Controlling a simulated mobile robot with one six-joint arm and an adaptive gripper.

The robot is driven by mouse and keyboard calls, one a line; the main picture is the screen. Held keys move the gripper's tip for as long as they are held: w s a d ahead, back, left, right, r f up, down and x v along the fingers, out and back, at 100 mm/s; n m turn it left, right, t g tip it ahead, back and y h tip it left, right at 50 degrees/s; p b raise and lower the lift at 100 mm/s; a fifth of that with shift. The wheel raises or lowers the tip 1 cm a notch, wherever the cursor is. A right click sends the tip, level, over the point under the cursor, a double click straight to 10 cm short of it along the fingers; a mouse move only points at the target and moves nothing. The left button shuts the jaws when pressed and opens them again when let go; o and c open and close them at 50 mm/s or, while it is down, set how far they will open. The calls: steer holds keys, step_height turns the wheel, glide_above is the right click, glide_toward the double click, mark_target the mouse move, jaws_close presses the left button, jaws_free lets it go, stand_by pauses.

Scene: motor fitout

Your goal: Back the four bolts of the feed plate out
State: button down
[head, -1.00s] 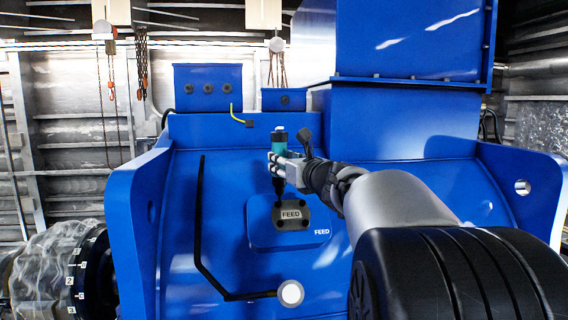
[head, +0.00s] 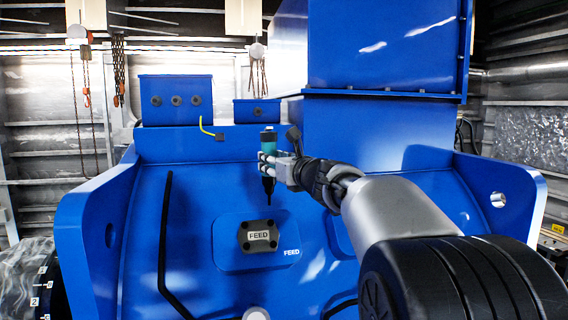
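The feed plate (head: 258,236) is a small dark plate with a light FEED label, set on a blue raised pad (head: 229,257) on the motor's sloped face. Dark bolt heads show at its corners; how far each is threaded in cannot be told. My gripper (head: 267,162) is shut on a teal and black power driver (head: 268,143), held upright with its thin black bit pointing down. The bit's tip is just above the plate's upper edge in the picture, near the upper right bolt, with a visible gap. No bolt can be made out on the bit.
Blue side flanges (head: 92,225) rise left and right of the sloped face. A black cable (head: 164,230) runs down left of the plate. Blue boxes (head: 177,101) and a large blue housing (head: 385,50) stand behind. A yellow lead (head: 205,127) hangs near the small boxes.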

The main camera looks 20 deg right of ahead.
steer(key=shift+f+b, duration=1.65)
steer(key=shift+b, duration=0.15)
steer(key=shift+f+b, duration=0.7)
steer(key=shift+b, duration=0.05)
steer(key=shift+r+p, duration=0.45)
steer(key=shift+p, duration=0.05)
stand_by(0.8)
step_height(320, 180, up, 5)
steer(key=p, duration=0.4)
glide_above(273, 178)
steer(key=shift+s+f, duration=0.15)
steer(key=shift+s, duration=0.3)
